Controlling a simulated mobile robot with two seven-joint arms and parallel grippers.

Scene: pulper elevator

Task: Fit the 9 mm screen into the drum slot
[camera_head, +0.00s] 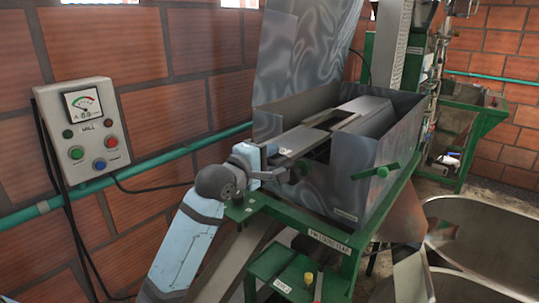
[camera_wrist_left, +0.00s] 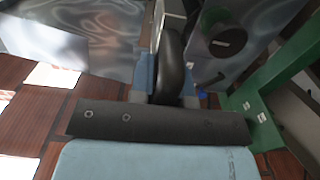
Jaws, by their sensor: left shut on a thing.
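My left gripper (camera_head: 274,164) is at the left end of the open metal housing (camera_head: 362,178). In the left wrist view, its blue fingers (camera_wrist_left: 168,88) are shut on a black rounded handle (camera_wrist_left: 172,62). A thin pale metal edge (camera_wrist_left: 157,24) runs on beyond the handle; this seems to be the screen, seen edge-on. In the head view a flat grey plate (camera_head: 300,141) reaches from near the gripper into the housing; I cannot tell if it is the screen. The slot and how deep the screen sits are hidden. My right gripper is not in view.
A shiny raised lid (camera_head: 300,45) stands behind the housing. The green frame (camera_head: 320,240) lies below. A control box (camera_head: 83,128) and green pipe (camera_head: 160,158) are on the brick wall at left.

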